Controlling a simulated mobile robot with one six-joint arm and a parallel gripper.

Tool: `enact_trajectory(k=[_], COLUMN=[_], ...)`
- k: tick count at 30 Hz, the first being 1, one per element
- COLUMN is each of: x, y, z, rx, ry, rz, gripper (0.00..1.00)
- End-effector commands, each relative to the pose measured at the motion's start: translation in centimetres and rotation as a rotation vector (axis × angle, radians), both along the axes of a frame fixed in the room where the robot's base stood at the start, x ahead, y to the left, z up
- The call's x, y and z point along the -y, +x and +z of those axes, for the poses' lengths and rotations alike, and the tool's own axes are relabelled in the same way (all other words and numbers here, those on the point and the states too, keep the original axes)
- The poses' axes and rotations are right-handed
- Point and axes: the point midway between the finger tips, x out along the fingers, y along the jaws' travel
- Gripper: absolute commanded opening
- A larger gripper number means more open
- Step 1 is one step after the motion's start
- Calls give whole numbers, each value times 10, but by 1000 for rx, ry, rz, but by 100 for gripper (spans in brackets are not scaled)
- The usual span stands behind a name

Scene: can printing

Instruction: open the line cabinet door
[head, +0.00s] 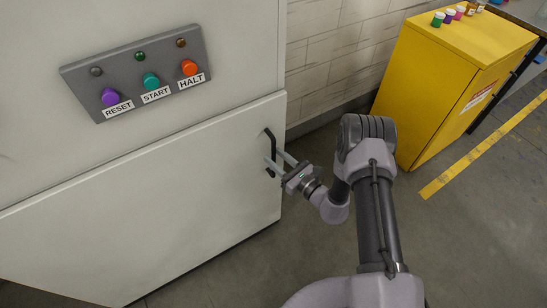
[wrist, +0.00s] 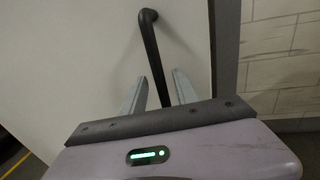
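The white line cabinet door (head: 170,205) fills the lower left of the head view and looks shut. Its black bar handle (head: 272,144) stands upright near the door's right edge. The handle also shows in the wrist view (wrist: 150,40), running down between the two fingers. My gripper (head: 274,160) is at the handle's lower part, with one finger on each side of it. In the wrist view my gripper (wrist: 159,78) shows small gaps between the fingers and the bar. The handle's lower end is partly hidden by my gripper.
Above the door is a grey panel (head: 128,62) with RESET, START and HALT buttons. A yellow cabinet (head: 455,50) with small jars on top stands at the back right. A pale brick wall (head: 335,40) is behind. Grey floor (head: 460,240) is clear at the right.

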Motion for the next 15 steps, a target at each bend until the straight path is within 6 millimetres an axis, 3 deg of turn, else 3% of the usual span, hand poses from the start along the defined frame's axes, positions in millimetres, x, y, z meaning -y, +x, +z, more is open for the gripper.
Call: enact_trajectory(k=[12,15], x=[-10,-10], y=[10,10], z=[1,1], rx=[0,0], ry=[0,0], rz=[0,0], gripper=[36,16])
